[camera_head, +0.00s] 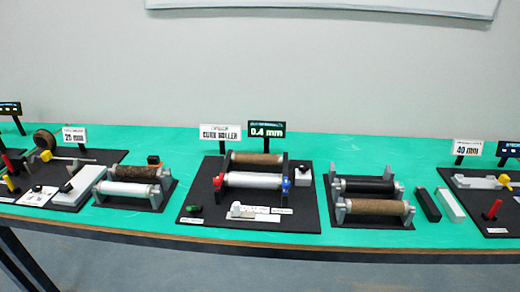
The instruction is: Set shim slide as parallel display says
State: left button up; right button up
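A dark display with light green digits (266,130) reads "0.4 mm" at the back of the middle station. In front, on that station's black base, lies a small pale grey stepped piece (241,211) with a white strip beside it. It may be the shim slide; its marks are too small to read. Behind it are a brown roller (257,158) and a silver roller (254,181) between dark side plates, with a red knob (218,181) at left and a blue knob (286,186) at right. Neither of my grippers is in view.
A left station (75,195) has a "25 mm" sign (74,134). A right station (492,210) has a "40 mm" sign (467,149). Two more roller pairs and two loose bars (450,204) stand between. Bare green tabletop (345,225) shows between the bases.

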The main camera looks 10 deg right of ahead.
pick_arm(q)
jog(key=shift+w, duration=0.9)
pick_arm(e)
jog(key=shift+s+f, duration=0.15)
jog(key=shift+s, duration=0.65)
